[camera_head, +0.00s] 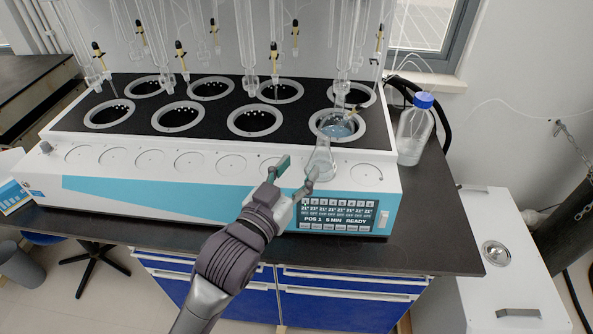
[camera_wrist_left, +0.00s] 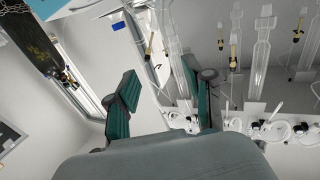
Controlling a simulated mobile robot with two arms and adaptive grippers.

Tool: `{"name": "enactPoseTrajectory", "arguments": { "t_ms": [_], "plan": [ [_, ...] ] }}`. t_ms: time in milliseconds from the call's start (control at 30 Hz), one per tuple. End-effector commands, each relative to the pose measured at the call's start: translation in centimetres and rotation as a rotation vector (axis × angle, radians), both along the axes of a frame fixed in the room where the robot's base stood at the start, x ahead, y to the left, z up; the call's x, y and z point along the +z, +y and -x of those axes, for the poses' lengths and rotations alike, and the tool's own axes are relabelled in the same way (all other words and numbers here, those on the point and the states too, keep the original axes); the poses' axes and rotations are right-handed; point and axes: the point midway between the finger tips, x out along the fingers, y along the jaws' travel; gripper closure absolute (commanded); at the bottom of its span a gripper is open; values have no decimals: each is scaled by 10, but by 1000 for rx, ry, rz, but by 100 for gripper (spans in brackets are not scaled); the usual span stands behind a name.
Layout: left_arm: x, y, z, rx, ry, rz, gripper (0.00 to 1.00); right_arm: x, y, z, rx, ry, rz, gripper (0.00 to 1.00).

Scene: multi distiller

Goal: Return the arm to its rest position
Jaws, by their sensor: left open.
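My left gripper (camera_head: 293,178) is open, with green finger pads, over the front ledge of the white and teal distiller (camera_head: 120,192). It also shows open and empty in the left wrist view (camera_wrist_left: 160,95). A clear glass flask (camera_head: 320,163) stands on the ledge just to the right of the gripper. The right finger is close to the flask; I cannot tell whether they touch. Pale blue liquid (camera_head: 338,129) shows in the front right well. My right gripper is in neither view.
Several glass columns (camera_head: 245,45) with yellow and black valves rise behind the wells. A blue-capped clear bottle (camera_head: 414,132) stands right of the distiller on the dark bench (camera_head: 440,240). A display (camera_head: 338,215) is on the front panel. Bench space at the right front is clear.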

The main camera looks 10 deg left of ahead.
Motion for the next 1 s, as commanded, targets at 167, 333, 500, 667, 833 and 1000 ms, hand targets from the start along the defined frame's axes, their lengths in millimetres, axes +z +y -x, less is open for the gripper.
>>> {"name": "enactPoseTrajectory", "arguments": {
  "t_ms": [167, 333, 500, 667, 833, 1000],
  "plan": [
    [0, 0, 0, 0, 0, 0, 48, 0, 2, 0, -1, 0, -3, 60],
    [-10, 6, 2, 14, 37, -11, 48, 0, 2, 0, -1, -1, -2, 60],
    [-78, 44, 30, 94, 295, -90, 48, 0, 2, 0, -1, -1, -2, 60],
    [-152, 90, 90, 167, 626, -195, 48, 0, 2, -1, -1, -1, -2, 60],
    [-194, 121, 147, 198, 866, -273, 48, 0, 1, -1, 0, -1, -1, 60],
    [-216, 143, 197, 211, 1049, -328, 48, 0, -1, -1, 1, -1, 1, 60]
  ]
}}
